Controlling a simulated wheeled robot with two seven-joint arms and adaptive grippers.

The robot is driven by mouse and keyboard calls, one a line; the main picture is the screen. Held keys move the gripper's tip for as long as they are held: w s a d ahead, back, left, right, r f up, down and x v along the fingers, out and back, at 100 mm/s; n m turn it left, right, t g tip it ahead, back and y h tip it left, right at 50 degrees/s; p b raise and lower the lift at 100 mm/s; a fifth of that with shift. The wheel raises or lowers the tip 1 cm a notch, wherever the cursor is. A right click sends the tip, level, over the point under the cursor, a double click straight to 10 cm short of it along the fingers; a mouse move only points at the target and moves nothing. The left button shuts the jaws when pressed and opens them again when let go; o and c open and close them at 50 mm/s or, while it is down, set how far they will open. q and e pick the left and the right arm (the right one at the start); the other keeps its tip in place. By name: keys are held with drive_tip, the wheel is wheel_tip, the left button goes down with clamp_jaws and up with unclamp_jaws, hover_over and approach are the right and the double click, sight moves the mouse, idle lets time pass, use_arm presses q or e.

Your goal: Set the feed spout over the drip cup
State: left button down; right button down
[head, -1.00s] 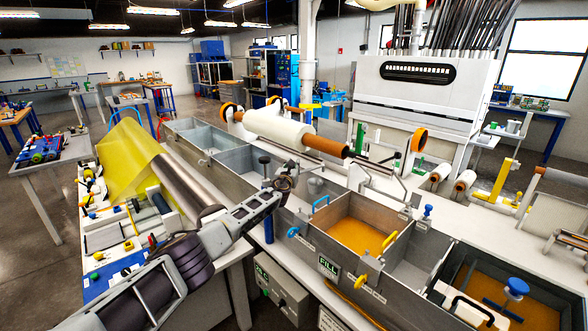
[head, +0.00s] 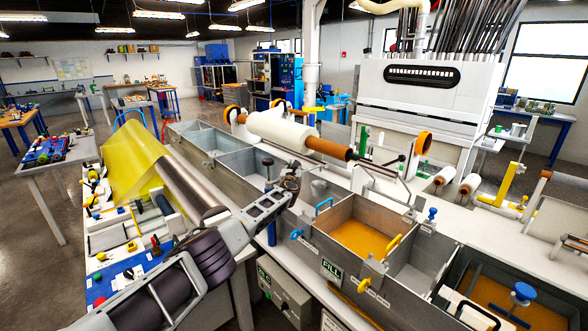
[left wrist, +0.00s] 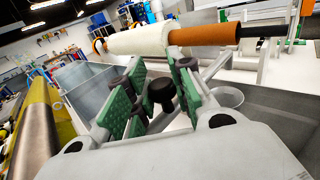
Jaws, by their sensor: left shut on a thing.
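The feed spout appears to be the upright fitting with a black knob (head: 268,161) at the near wall of the long grey bath; its outlet is hidden behind my gripper. In the left wrist view the black knob (left wrist: 161,91) sits between the green finger pads. My left gripper (head: 291,180) is shut on it; it also shows in the left wrist view (left wrist: 155,95). A small grey cup, likely the drip cup (head: 318,188), stands just right of the gripper, apart from it. The cup also shows in the left wrist view (left wrist: 228,97), right of the fingers. My right gripper is not in view.
Grey tank walls (head: 235,165) run to the left, and an amber resin tank (head: 355,235) is at the right. A yellow sheet (head: 130,160) and metal roller (head: 185,180) are at the left.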

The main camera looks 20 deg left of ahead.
use_arm(q)
drive_tip(key=shift+r, duration=0.1)
drive_tip(key=c, duration=1.3)
unclamp_jaws()
drive_tip(key=shift+s+d+f, duration=0.15)
drive_tip(key=shift+f, duration=0.1)
drive_tip(key=shift+s+d+f, duration=0.15)
drive_tip(key=shift+s+d, duration=0.05)
drive_tip(key=shift+s, duration=0.25)
drive_tip(key=shift+s, duration=0.1)
drive_tip(key=shift+s+d+r, duration=0.1)
drive_tip(key=shift+s+d, duration=0.2)
drive_tip(key=shift+s, duration=1.4)
drive_tip(key=shift+s+d+r, duration=0.1)
drive_tip(key=shift+s+d, duration=0.15)
drive_tip(key=shift+s, duration=1.5)
drive_tip(key=shift+s+d+r, duration=0.1)
drive_tip(key=shift+s+d, duration=0.2)
drive_tip(key=shift+s, duration=1.4)
